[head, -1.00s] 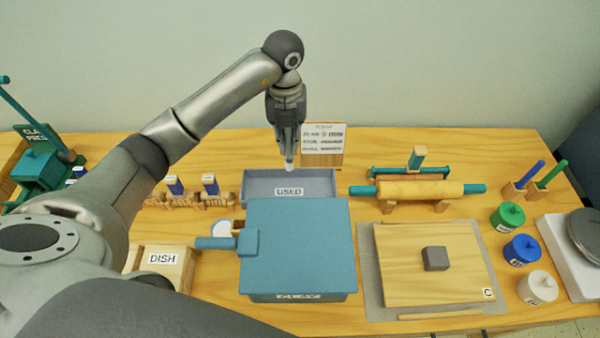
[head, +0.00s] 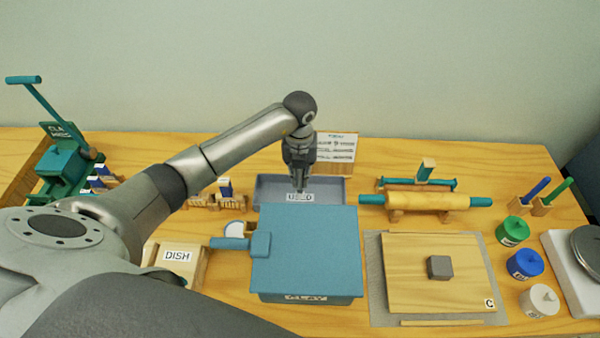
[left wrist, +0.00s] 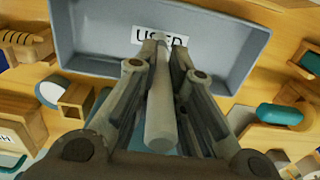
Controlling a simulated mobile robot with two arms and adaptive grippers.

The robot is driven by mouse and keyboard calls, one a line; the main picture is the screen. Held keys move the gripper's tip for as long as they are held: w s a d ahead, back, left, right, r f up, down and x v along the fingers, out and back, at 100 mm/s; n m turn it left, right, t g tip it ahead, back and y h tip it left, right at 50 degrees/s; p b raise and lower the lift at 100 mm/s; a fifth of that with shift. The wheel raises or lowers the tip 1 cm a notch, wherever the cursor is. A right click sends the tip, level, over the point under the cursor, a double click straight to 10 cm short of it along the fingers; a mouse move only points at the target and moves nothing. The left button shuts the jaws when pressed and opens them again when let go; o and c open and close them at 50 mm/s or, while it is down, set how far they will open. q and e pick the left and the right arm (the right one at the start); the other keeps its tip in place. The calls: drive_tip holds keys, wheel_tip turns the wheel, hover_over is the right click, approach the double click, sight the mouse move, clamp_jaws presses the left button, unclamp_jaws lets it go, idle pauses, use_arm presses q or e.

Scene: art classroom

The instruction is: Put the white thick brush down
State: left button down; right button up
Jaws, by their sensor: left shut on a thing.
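My left gripper (head: 299,182) is shut on the white thick brush (left wrist: 161,115), which shows in the left wrist view as a pale thick rod between the fingers. In the head view the brush is mostly hidden by the fingers. The grey tray labelled USED (head: 335,190) is under and around the gripper's tip in the head view. In the left wrist view the tray (left wrist: 95,45) lies beyond the brush, which overlaps its label. I cannot tell whether the brush touches the tray. My right gripper is not in view.
A blue CLAY box (head: 305,250) stands in front of the tray. A rolling pin (head: 425,201) on its rest is to the right. A small sign (head: 336,147) stands behind the tray. A DISH block (head: 178,256) and brush holders (head: 215,202) are at left.

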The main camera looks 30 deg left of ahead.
use_arm(q)
drive_tip(key=shift+f, duration=0.2)
drive_tip(key=c, duration=1.5)
unclamp_jaws()
drive_tip(key=shift+r, duration=0.1)
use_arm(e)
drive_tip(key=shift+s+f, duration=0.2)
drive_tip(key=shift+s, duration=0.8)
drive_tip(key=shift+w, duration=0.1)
use_arm(q)
drive_tip(key=shift+r, duration=0.25)
wheel_tip(320, 180, up, 11)
drive_tip(key=b, duration=0.3)
drive_tip(key=shift+f, duration=0.2)
drive_tip(key=shift+s+r, duration=0.1)
drive_tip(key=shift+r, duration=0.55)
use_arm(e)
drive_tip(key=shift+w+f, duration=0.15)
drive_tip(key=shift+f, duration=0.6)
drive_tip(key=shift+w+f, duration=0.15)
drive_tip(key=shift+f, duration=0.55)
